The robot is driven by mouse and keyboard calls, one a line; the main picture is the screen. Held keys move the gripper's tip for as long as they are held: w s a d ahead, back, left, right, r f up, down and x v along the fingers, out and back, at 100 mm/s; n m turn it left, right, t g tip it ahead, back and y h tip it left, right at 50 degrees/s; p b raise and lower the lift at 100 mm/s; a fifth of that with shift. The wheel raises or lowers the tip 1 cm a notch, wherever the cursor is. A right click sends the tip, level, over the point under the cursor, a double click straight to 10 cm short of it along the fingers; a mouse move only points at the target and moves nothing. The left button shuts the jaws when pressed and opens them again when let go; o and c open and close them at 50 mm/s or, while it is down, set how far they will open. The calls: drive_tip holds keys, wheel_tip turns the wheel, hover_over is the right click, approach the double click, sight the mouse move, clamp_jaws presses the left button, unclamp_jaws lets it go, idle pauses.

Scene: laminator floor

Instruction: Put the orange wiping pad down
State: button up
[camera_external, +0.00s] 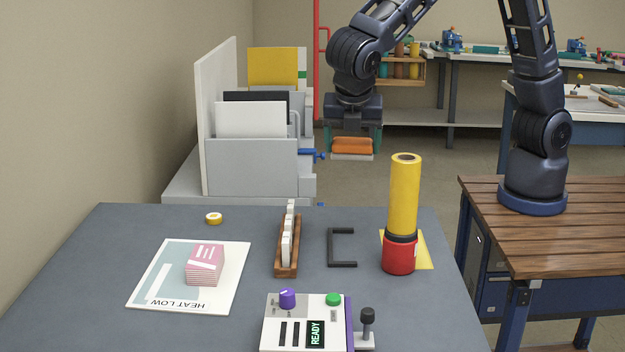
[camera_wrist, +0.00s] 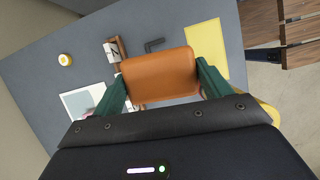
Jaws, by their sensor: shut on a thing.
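The orange wiping pad (camera_external: 352,146) has a pale underside and is held level in the air, beyond the far edge of the grey table as seen from outside. My gripper (camera_external: 353,140) points down and is shut on the pad, with a green finger at each side. In the wrist view the pad (camera_wrist: 160,75) fills the space between the two green fingers of my gripper (camera_wrist: 161,84). The grey table (camera_external: 120,240) shows below and behind the pad in that view.
On the table are a yellow roll in a red base (camera_external: 404,200), a black handle (camera_external: 341,247), a wooden rack (camera_external: 287,262), a pink stack (camera_external: 204,265) on a sheet, a yellow tape ring (camera_external: 213,218) and a control box (camera_external: 300,322). A grey file holder (camera_external: 250,165) stands left.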

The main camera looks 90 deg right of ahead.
drive_tip(key=w+a+n, duration=0.1)
drive_tip(key=w+a, duration=0.2)
drive_tip(key=a, duration=0.6)
drive_tip(key=w+a, duration=0.3)
drive_tip(key=a, duration=0.6)
drive_tip(key=f, duration=2)
drive_tip(key=shift+w+a+f, duration=0.1)
drive_tip(key=shift+a+f, duration=0.3)
drive_tip(key=shift+f, duration=0.15)
drive_tip(key=o, duration=1)
drive_tip(key=v, duration=1.2)
drive_tip(key=shift+s, duration=0.2)
